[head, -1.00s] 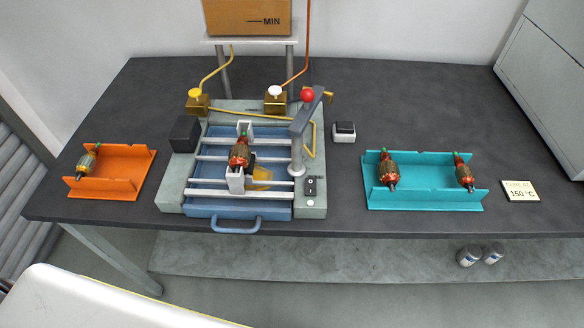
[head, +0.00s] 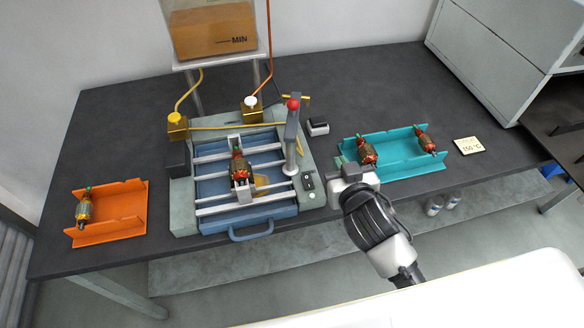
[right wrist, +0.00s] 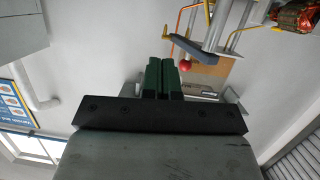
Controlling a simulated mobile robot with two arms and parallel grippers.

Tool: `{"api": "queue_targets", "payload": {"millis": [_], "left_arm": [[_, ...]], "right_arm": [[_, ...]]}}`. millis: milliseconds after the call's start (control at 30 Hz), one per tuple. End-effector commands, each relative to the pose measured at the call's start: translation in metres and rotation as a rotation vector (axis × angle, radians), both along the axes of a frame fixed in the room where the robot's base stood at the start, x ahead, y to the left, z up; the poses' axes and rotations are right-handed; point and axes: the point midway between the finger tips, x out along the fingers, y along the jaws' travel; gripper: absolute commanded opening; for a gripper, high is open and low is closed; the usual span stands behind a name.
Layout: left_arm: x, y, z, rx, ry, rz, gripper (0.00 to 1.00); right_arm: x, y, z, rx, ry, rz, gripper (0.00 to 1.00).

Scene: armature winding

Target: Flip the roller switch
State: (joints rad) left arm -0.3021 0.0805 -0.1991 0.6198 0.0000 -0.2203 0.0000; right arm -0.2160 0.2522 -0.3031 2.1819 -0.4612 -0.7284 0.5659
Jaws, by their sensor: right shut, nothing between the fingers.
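The roller switch appears to be the small black switch (head: 308,181) on the right front corner of the grey winding machine (head: 184,215). Its position is too small to read. My right gripper (head: 343,176) is to the right of the switch, near the machine's front right corner and in front of the teal tray, apart from the switch. In the right wrist view the green fingers (right wrist: 160,78) are together with nothing between them. The switch is not recognisable in that view. My left gripper is not in view.
A grey lever arm with a red knob (head: 293,104) stands behind the switch. The teal tray (head: 400,171) holds two armatures at the right. An orange tray (head: 125,205) with one armature lies at the left. An armature (head: 238,165) sits in the machine.

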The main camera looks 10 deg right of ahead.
Motion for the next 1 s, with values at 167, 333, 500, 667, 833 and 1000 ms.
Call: {"api": "queue_targets", "payload": {"millis": [167, 333, 500, 667, 833, 1000], "left_arm": [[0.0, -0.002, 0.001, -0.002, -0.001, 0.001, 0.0], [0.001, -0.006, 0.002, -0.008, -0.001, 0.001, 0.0], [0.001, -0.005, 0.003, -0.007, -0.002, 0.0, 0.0], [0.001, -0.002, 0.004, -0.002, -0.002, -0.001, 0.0], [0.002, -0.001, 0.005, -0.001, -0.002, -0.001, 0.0], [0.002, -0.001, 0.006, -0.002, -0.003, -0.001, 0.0]], "right_arm": [[0.035, 0.035, 0.067, 0.029, -0.348, 0.179, 0.0], [0.043, 0.087, 0.122, 0.039, -0.62, 0.502, 0.0], [0.031, 0.137, 0.141, -0.016, -0.713, 0.913, 0.0], [0.019, 0.163, 0.124, -0.141, -0.596, 1.289, 0.0], [0.02, 0.153, 0.084, -0.344, -0.258, 1.57, 0.0], [0.037, 0.103, 0.049, -0.57, 0.213, 1.623, 0.0]]}}
